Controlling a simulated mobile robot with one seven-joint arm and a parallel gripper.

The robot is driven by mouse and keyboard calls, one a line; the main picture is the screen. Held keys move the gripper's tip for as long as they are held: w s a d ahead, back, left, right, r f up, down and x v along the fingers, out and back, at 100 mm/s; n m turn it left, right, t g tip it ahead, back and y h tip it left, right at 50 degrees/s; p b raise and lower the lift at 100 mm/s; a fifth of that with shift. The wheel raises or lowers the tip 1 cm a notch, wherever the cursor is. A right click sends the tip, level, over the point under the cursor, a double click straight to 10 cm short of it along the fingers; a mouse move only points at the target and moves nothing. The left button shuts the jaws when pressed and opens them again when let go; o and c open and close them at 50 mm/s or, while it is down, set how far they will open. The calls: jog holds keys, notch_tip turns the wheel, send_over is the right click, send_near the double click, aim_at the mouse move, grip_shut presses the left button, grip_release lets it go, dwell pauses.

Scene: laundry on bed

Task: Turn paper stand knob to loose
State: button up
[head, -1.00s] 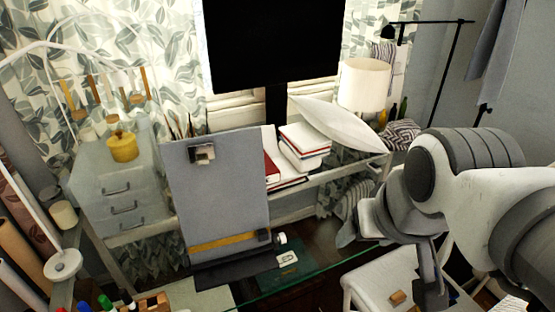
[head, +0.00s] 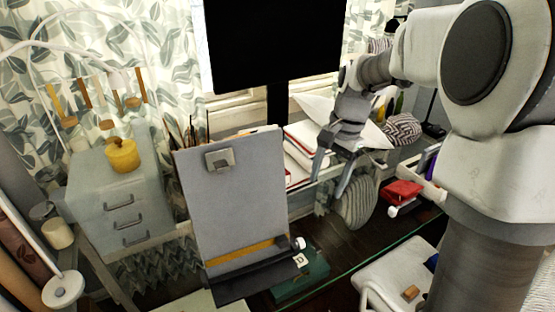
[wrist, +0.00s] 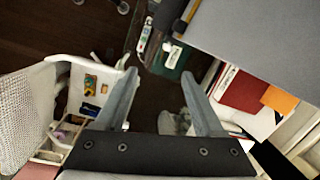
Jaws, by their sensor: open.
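The paper stand (head: 235,200) is an upright, tilted grey board with a metal clip at the top and a dark ledge with a yellow strip at the bottom. My gripper (head: 328,184) is open and empty, pointing down, right of the board and above the knob, apart from both. In the wrist view the open fingers of my gripper (wrist: 159,77) show with nothing between them, and the grey board (wrist: 262,35) fills the upper right. I cannot clearly make out the knob there.
A glass desk (head: 370,254) spreads below, with a green box (head: 304,280) beside the ledge. Books (head: 298,150) and a white lampshade-like shape lie behind my gripper. A monitor (head: 275,40) stands at the back. A white chair (head: 395,275) is at the lower right.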

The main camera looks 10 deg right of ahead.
aim_at(302, 239)
jog(key=w+d+f+m+g+y, duration=0.1)
jog(key=w+d+f+m+y, duration=0.2)
jog(key=w+f, duration=0.45)
jog(key=shift+m+h, duration=0.3)
jog(key=shift+m, duration=0.5)
jog(key=x, duration=0.6)
jog(key=s+b+x, duration=0.1)
jog(key=x, duration=1.2)
jog(key=shift+s+d+b, duration=0.25)
jog(key=shift+s+b, duration=0.05)
jog(key=shift+s, duration=0.1)
grip_shut()
